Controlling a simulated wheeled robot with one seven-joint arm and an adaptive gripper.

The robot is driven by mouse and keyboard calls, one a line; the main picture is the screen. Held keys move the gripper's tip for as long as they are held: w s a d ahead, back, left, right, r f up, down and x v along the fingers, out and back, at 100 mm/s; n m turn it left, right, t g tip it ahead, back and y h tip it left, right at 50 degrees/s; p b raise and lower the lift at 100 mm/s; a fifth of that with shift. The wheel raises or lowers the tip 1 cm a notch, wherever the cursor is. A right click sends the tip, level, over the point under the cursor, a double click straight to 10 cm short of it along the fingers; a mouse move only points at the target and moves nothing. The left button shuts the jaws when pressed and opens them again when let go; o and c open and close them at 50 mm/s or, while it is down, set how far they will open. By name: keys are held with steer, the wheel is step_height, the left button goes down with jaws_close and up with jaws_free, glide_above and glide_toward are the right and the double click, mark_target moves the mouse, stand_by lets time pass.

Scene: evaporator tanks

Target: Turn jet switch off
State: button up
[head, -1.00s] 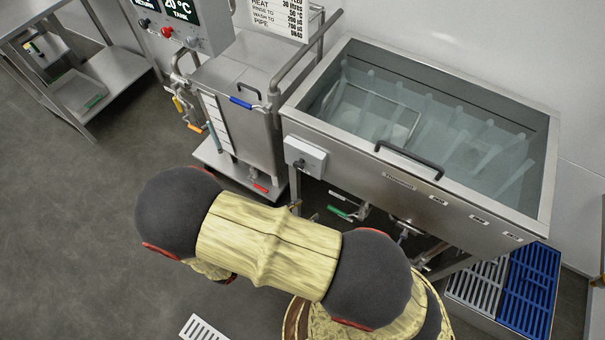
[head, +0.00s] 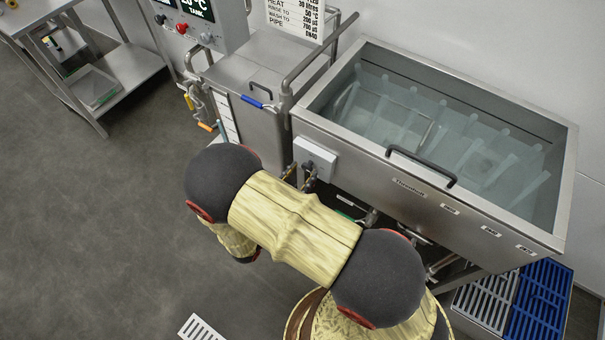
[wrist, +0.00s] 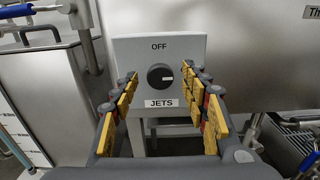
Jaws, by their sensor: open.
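The jet switch is a round black knob (wrist: 160,76) on a light grey box (wrist: 130,48) in the wrist view. OFF is printed above the knob and a JETS label (wrist: 161,103) sits below it. The knob's white mark points right, not up at OFF. My gripper (wrist: 160,80) is open, with its yellow-padded fingers on either side of the knob in the picture. I cannot tell whether they touch it. In the head view the box (head: 315,155) is on the front left of the steel tank, and its knob is hidden there.
The steel water tank (head: 478,207) has a black handle (head: 420,166) on its front. A control panel (head: 203,22) stands left of it, with pipes and blue-handled valves (head: 257,103) nearby. Blue and white floor grates (head: 540,300) lie at lower right. Open grey floor is at left.

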steer(key=shift+w+d, duration=0.3)
steer(key=shift+w, duration=0.05)
steer(key=c, duration=1.1)
